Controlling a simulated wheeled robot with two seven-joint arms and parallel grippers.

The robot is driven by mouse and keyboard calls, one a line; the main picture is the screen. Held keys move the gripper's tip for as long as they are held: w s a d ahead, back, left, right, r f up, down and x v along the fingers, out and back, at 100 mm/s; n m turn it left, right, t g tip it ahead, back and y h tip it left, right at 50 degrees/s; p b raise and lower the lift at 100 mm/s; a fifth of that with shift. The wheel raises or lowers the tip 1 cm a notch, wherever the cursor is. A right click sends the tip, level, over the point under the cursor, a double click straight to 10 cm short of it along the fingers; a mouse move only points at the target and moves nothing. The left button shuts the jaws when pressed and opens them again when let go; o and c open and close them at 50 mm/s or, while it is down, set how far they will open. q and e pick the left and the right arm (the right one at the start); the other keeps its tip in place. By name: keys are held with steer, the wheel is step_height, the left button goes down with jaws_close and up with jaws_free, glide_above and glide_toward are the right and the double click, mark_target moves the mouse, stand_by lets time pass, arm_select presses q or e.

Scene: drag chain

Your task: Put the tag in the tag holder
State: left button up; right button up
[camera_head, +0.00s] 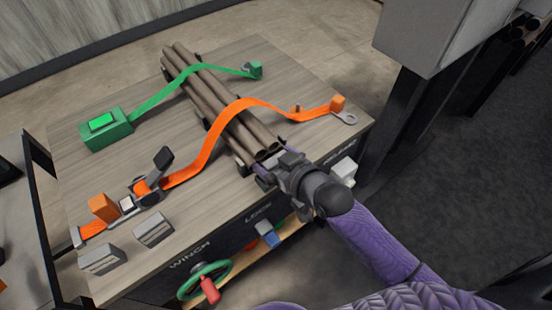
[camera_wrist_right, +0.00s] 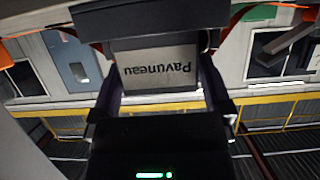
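In the right wrist view, the tag (camera_wrist_right: 155,70) is a pale grey plate with upside-down dark lettering that reads "Pavuneau". It sits between the two fingers of my right gripper, which appear to meet its side edges. In the head view, my right gripper (camera_head: 268,174) is at the table's front edge, by the near ends of the pipes. The tag cannot be made out there; the gripper seems to hide it. A small white block (camera_head: 343,172) is on the table's front side, right of the gripper; I cannot tell whether it is the tag holder. My left gripper is out of view.
A pipe bundle (camera_head: 207,92) lies on the wooden table (camera_head: 290,71), crossed by an orange strap (camera_head: 206,143) and a green strap (camera_head: 174,84). A green handwheel (camera_head: 184,288) is on the front.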

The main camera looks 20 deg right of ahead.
steer(key=shift+r, duration=0.2)
steer(key=p+v, duration=0.5)
steer(key=v, duration=0.7)
steer(key=s+d+f+m+g+h, duration=0.1)
steer(key=s+d+f+g+h, duration=0.15)
steer(key=f, duration=0.55)
steer(key=s+d+f+g+h, duration=0.1)
steer(key=s+d+f, duration=0.15)
steer(key=f, duration=0.45)
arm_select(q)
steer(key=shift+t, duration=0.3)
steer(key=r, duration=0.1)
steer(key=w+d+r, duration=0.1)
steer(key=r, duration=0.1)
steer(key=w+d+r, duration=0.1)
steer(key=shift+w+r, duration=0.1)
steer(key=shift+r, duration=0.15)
arm_select(e)
steer(key=s+a+f+g, duration=0.1)
steer(key=s+f+g, duration=0.3)
steer(key=s+f, duration=0.3)
steer(key=s+a+f+g+h, duration=0.1)
steer(key=s+f+g, duration=0.3)
steer(key=s, duration=1.2)
step_height(320, 180, down, 4)
steer(key=shift+s+f+g, duration=0.15)
steer(key=shift+f+g, duration=0.05)
steer(key=shift+g, duration=0.15)
